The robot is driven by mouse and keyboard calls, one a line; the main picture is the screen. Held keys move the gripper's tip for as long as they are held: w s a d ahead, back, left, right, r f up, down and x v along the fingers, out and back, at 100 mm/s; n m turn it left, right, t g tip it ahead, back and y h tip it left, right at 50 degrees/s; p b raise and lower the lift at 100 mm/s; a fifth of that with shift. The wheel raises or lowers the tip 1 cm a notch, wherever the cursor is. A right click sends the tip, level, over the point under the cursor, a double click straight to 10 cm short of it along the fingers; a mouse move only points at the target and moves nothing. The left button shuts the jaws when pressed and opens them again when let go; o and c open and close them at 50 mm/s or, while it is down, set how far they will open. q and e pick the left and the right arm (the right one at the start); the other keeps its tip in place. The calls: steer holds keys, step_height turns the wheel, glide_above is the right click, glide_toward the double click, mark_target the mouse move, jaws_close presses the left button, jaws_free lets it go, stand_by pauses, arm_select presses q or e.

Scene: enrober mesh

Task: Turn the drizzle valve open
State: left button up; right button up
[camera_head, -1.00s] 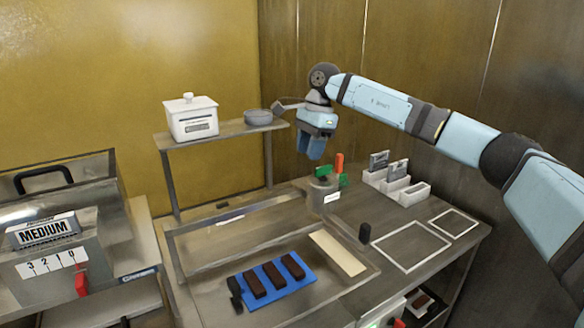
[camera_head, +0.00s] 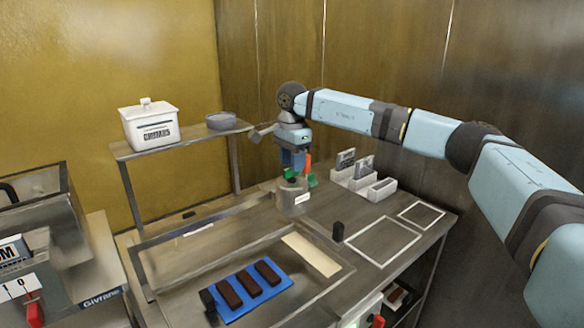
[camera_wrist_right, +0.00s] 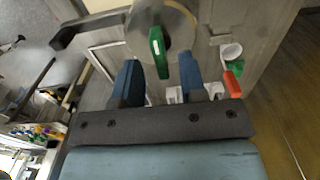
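A grey round pot (camera_head: 292,196) with a white label stands at the back of the steel table, below and right of the shelf. A green lever (camera_head: 290,174) sits on its top; I take it for the drizzle valve's handle, though no text confirms it. In the right wrist view the green lever (camera_wrist_right: 157,52) lies across a pale round top. My right gripper (camera_head: 292,167) is just above the pot, pointing down. Its blue fingers (camera_wrist_right: 158,66) are apart, with the lever showing between their tips; contact cannot be told. My left gripper is out of view.
An orange-red handle (camera_head: 307,161) and a green piece stand close beside the pot. White holders (camera_head: 362,183) with grey cards are to the right. A blue mat (camera_head: 233,313) holds dark bars in front. The shelf (camera_head: 180,142) carries a white tub (camera_head: 149,126) and grey bowl (camera_head: 220,121).

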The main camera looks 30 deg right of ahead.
steer(key=shift+f, duration=1)
jaws_close()
